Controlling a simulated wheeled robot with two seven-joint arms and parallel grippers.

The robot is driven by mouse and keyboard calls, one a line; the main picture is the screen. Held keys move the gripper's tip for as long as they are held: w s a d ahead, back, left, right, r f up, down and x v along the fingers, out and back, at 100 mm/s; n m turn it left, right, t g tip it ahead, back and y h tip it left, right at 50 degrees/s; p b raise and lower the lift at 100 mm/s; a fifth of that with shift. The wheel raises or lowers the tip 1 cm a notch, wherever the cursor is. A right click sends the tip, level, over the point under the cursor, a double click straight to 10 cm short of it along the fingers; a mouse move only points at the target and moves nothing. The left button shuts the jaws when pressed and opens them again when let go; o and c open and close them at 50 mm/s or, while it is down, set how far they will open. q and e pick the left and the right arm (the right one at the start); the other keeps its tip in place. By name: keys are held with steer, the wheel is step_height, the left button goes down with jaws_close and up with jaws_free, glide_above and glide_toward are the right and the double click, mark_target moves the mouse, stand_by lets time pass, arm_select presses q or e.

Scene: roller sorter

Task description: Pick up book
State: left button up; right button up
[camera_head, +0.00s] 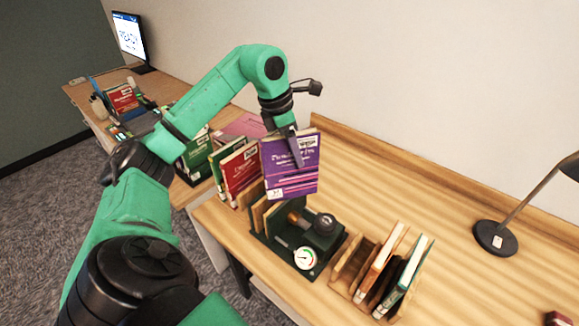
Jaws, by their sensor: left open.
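A purple book (289,172) stands upright with its cover facing me, at the front of a row behind the dark green roller device (298,245). My left gripper (296,150) points down at the top of this book, and a finger overlaps its cover. The gripper is open; I cannot tell whether it touches the book. A red book (240,172) and a green book stand just left of the purple one. An orange book (380,262) and a dark green book (405,277) lean in a wooden rack (345,273) at right. My right gripper is not in view.
A black desk lamp (494,238) stands at the right. More books, including a red one (122,99), and a monitor (130,35) are on the far left desk. The table between rack and lamp is clear. A wall runs behind.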

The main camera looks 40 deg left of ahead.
arm_select(q)
jaws_close()
stand_by(1.4)
